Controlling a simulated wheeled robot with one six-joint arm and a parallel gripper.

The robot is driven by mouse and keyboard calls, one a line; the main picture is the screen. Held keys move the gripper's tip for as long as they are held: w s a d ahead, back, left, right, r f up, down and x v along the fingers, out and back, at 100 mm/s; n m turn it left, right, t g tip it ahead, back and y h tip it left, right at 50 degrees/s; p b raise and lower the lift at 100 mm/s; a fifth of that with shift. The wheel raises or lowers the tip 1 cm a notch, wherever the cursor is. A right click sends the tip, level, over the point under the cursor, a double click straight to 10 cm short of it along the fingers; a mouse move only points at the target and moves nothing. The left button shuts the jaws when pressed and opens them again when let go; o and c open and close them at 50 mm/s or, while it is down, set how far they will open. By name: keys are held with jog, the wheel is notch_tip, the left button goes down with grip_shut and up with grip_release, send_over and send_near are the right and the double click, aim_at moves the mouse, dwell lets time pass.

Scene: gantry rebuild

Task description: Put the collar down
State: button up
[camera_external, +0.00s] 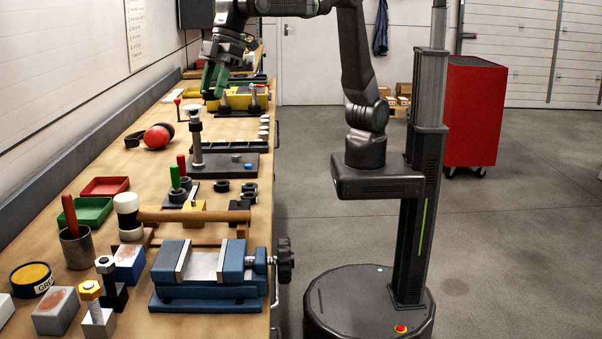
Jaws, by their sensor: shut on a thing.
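My gripper (214,80) has green fingers and hangs at the back of the bench, pointing down. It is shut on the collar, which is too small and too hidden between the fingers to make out. Below and just right of the fingers is a yellow fixture (240,99) with short dark posts. I cannot tell whether the fingers or the collar touch it. Several loose black rings (222,186) lie on the bench nearer the camera, well away from my gripper.
A dark base plate with an upright metal post (196,140) stands nearer the camera. Red ear defenders (157,136) lie left of it. A wooden-handled mallet (190,215), a blue vise (208,275) and trays (92,211) crowd the front. The bench's right edge adjoins open floor.

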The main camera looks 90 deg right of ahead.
jog(key=w+d+m+t+h, duration=0.1)
jog(key=w+d+m, duration=0.2)
jog(key=w+d, duration=0.45)
jog(key=w+d+m+h, duration=0.15)
jog(key=w+d, duration=0.25)
jog(key=d, duration=0.6)
jog(key=m+h, duration=0.4)
jog(key=m, duration=1)
send_over(217, 125)
jog(key=a, duration=0.2)
jog(key=shift+g, duration=0.4)
jog(key=f, duration=1.8)
jog(key=s+f+p, duration=0.1)
jog(key=f, duration=0.8)
jog(key=shift+d+f, duration=0.15)
jog(key=shift+d, duration=0.2)
jog(key=shift+f, duration=0.1)
jog(key=o, duration=1.1)
